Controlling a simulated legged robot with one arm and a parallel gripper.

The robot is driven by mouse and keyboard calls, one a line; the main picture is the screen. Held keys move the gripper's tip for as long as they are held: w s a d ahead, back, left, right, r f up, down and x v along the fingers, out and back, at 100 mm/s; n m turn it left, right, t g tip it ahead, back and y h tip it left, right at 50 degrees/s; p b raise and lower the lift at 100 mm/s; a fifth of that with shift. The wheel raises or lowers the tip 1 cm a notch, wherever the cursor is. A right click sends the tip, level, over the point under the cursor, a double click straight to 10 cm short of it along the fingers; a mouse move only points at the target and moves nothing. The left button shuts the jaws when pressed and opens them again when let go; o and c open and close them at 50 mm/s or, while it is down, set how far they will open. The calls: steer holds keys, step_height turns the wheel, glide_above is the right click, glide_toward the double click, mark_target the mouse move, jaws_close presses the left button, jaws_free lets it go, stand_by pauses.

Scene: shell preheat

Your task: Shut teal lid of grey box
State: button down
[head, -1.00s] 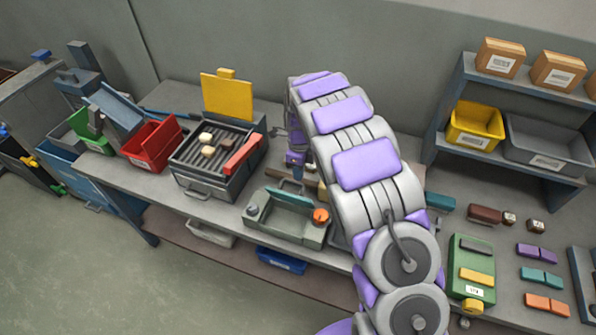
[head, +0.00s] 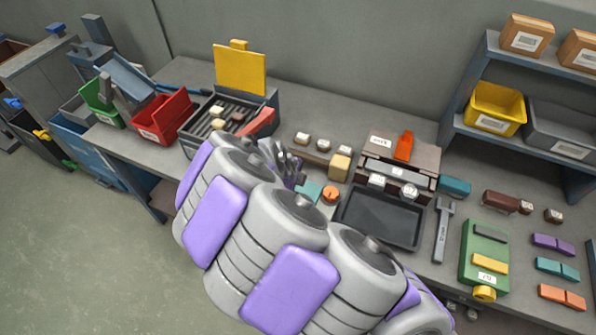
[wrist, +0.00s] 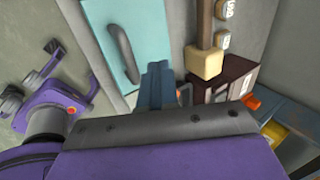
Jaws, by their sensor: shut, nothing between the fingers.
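The teal lid (wrist: 140,35) with its dark grey handle fills the upper left of the wrist view. Its face appears to lie flat within the grey box's rim, though I cannot tell if it is fully down. In the head view only a corner of the lid (head: 309,191) shows, beside the box's orange knob (head: 330,194); my arm hides most of the box. My gripper (wrist: 158,75) is shut and empty, with its fingers beside the lid's right edge in the wrist view. In the head view my gripper (head: 286,163) is partly hidden behind my arm.
A grill with a raised yellow lid (head: 240,72) and a red bin (head: 160,118) stand left of the box. A dark tray (head: 382,218) and a wooden-handled tool (head: 312,153) are close by on the right. Shelves (head: 520,145) stand at the far right.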

steer(key=shift+s+a+f+b, duration=0.3)
steer(key=shift+s+a+f, duration=0.5)
steer(key=shift+s, duration=0.1)
steer(key=shift+s+d+f, duration=0.1)
steer(key=shift+s+f, duration=0.35)
steer(key=shift+f, duration=0.05)
